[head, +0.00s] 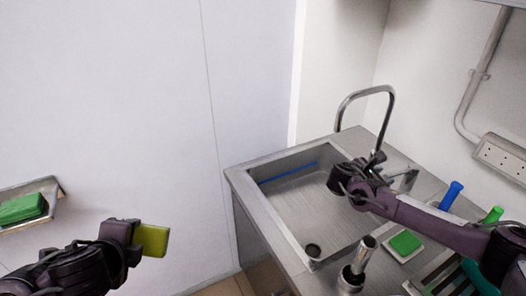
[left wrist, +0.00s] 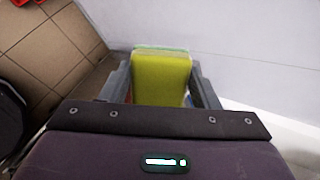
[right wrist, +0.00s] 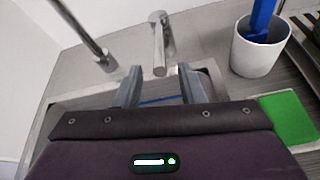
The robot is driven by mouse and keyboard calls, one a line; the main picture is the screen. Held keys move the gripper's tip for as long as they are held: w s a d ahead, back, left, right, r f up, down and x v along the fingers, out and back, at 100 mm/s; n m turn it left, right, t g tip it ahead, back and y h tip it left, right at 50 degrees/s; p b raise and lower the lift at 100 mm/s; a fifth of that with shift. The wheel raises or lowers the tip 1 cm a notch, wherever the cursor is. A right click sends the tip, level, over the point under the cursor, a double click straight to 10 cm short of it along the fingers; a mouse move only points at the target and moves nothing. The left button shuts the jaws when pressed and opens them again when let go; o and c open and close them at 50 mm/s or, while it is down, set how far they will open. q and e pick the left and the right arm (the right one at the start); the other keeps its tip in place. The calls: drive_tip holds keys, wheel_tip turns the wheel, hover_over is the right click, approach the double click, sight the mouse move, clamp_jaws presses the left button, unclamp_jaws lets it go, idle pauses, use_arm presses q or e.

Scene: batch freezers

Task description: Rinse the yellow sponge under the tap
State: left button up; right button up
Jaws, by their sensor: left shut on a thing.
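The yellow sponge (head: 153,240) is held in my left gripper (head: 138,240), in front of the pale wall and left of the sink. In the left wrist view the sponge (left wrist: 160,78) sits between the two fingers, which are shut on it. The chrome tap (head: 366,94) arches over the steel sink (head: 285,205). My right gripper (head: 345,178) is over the sink's right side, close to the tap. In the right wrist view its fingers (right wrist: 160,82) are apart with nothing between them. A chrome lever (right wrist: 159,50) stands just beyond them, beside the spout (right wrist: 82,32).
A wall tray (head: 52,205) with a green sponge (head: 22,208) is at the far left. Right of the sink are a green pad (head: 405,242), a blue-handled brush (head: 452,195) in a white cup (right wrist: 258,52) and a rack (head: 440,275). A gap of floor separates my left gripper from the sink.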

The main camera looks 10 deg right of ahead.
sight(402, 172)
drive_tip(key=shift+p+x, duration=0.35)
drive_tip(key=shift+x, duration=2.35)
clamp_jaws()
